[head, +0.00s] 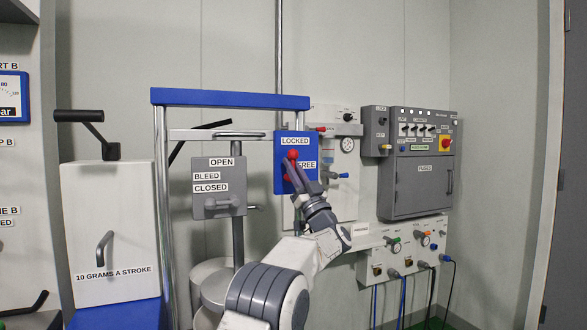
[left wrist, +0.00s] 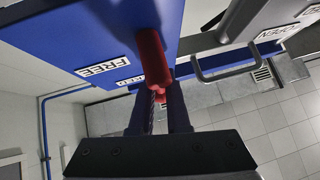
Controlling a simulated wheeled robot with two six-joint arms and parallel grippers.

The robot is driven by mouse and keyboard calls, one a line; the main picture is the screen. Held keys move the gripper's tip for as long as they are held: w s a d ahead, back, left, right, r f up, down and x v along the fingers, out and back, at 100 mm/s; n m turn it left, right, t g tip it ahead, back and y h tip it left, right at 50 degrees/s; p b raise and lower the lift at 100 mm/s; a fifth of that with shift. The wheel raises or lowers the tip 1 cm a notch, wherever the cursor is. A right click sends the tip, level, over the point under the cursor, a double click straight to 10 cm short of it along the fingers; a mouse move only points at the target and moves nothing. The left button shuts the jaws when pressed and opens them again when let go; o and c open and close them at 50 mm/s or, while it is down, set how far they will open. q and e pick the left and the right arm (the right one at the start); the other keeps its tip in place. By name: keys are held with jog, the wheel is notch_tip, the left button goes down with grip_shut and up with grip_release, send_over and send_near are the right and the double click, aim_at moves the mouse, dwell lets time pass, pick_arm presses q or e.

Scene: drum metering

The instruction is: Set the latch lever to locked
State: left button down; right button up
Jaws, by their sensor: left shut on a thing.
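The latch lever is red and sits on a blue panel (head: 281,183) labelled LOCKED above and FREE to the right. My left gripper (head: 292,172) comes up from the lower right and is shut on the lever. In the left wrist view the red lever (left wrist: 152,58) runs between my two dark fingers, which hide part of it. My right gripper is not in view.
A grey plate (head: 218,202) marked OPEN, BLEED and CLOSED is left of the blue panel. A blue-topped frame (head: 230,98) stands around it. A grey control box (head: 424,186) and a hose panel are at the right. A white unit (head: 112,220) stands at the left.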

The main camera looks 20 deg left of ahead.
pick_arm(q)
jog(key=c, duration=0.9)
grip_release()
jog(key=shift+s+d+r, duration=0.15)
jog(key=shift+d+r, duration=0.1)
jog(key=shift+r, duration=0.15)
jog(key=shift+a+f, duration=0.15)
jog(key=shift+s+d+f, duration=0.1)
jog(key=shift+d+f, duration=0.15)
jog(key=shift+f, duration=0.2)
jog(key=b+v, duration=0.1)
jog(key=v, duration=0.8)
jog(key=shift+s+d+b, duration=0.15)
jog(key=shift+s+b, duration=0.05)
jog(key=shift+b, duration=0.2)
